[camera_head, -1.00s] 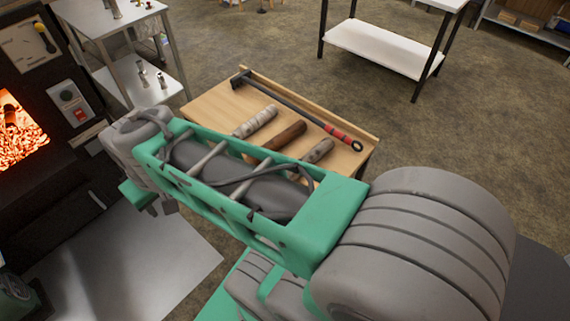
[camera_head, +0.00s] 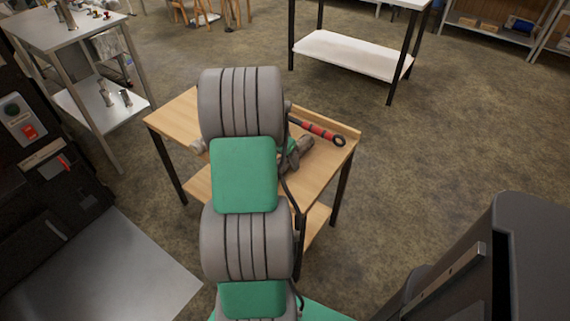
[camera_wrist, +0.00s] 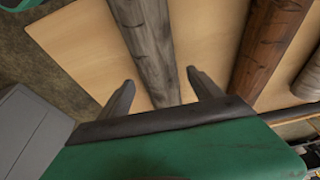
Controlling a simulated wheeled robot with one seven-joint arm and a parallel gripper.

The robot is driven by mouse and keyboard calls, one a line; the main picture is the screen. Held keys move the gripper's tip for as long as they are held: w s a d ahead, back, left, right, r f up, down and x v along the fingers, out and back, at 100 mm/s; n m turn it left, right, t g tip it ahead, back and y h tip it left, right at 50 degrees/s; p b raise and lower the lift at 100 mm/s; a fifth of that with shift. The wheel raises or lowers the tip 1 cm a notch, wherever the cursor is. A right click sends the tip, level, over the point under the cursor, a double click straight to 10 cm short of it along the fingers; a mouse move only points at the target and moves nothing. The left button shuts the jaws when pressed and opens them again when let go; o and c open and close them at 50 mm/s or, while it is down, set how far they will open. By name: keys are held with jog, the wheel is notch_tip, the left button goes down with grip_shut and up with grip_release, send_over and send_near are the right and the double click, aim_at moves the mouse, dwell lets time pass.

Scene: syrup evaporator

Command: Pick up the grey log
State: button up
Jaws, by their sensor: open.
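The grey log (camera_wrist: 148,45) lies on the wooden table and runs between the two fingers of my gripper (camera_wrist: 160,88) in the wrist view. The fingers are apart, one on each side of the log, with table surface showing beside it. Whether they reach down to the log's level is hard to tell. In the head view my arm hides most of the table top. One end of the grey log (camera_head: 304,146) shows just right of the arm, and the gripper is mostly hidden there.
A brown log (camera_wrist: 272,45) lies right of the grey one, with a pale log (camera_wrist: 311,78) beyond it. A tool with a red-banded handle (camera_head: 317,130) lies along the table's (camera_head: 172,122) raised back edge. A white-shelved rack (camera_head: 350,55) stands behind, across open floor.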

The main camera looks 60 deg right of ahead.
jog(key=shift+d+f, duration=0.25)
jog(key=shift+f, duration=0.45)
grip_shut()
dwell(0.3)
